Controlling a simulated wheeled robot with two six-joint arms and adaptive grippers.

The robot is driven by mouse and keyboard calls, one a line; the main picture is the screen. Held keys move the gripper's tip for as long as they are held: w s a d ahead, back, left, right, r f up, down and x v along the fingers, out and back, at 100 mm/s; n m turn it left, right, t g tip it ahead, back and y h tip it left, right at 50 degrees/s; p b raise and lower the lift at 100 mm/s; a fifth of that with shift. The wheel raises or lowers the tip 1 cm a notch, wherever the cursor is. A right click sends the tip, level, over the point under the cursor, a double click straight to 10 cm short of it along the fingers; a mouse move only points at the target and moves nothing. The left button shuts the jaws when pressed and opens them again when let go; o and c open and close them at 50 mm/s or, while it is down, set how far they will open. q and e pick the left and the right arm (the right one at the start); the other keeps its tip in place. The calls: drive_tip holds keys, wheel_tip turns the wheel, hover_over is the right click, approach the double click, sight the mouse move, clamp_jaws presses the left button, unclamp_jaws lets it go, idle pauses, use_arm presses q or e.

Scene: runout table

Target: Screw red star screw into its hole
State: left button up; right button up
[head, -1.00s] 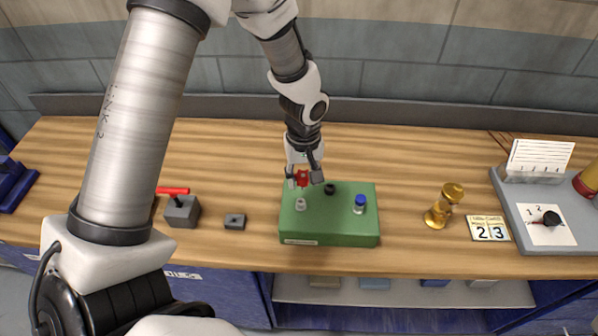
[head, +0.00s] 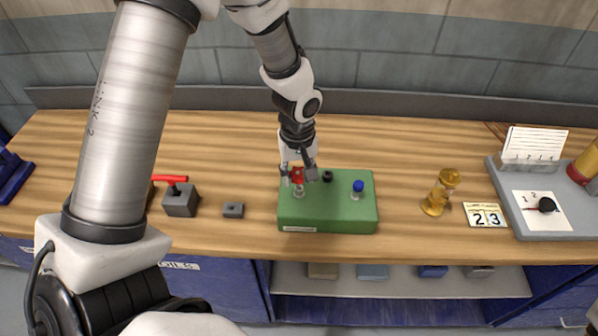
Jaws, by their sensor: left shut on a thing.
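The red star screw (head: 297,174) is between the fingers of my left gripper (head: 299,177), which is shut on it. They are over the left part of the green block (head: 340,212). A pale round collar (head: 299,194) stands on the block just under the red head. The screw's lower end is not clear, so I cannot tell how deep it sits. A blue-headed screw (head: 358,187) stands at the block's right side. A black round piece (head: 327,176) is on the block just right of the fingers. My right gripper is not in view.
Left of the block are a small grey block (head: 233,210) and a grey block with a red T-handle (head: 180,200).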

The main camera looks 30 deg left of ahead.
use_arm(q)
drive_tip(key=shift+w, duration=0.2)
drive_tip(key=shift+s, duration=0.1)
drive_tip(key=shift+r, duration=0.1)
drive_tip(key=shift+w, duration=0.3)
idle(0.6)
drive_tip(key=shift+f+b, duration=1)
drive_tip(key=shift+f, duration=0.7)
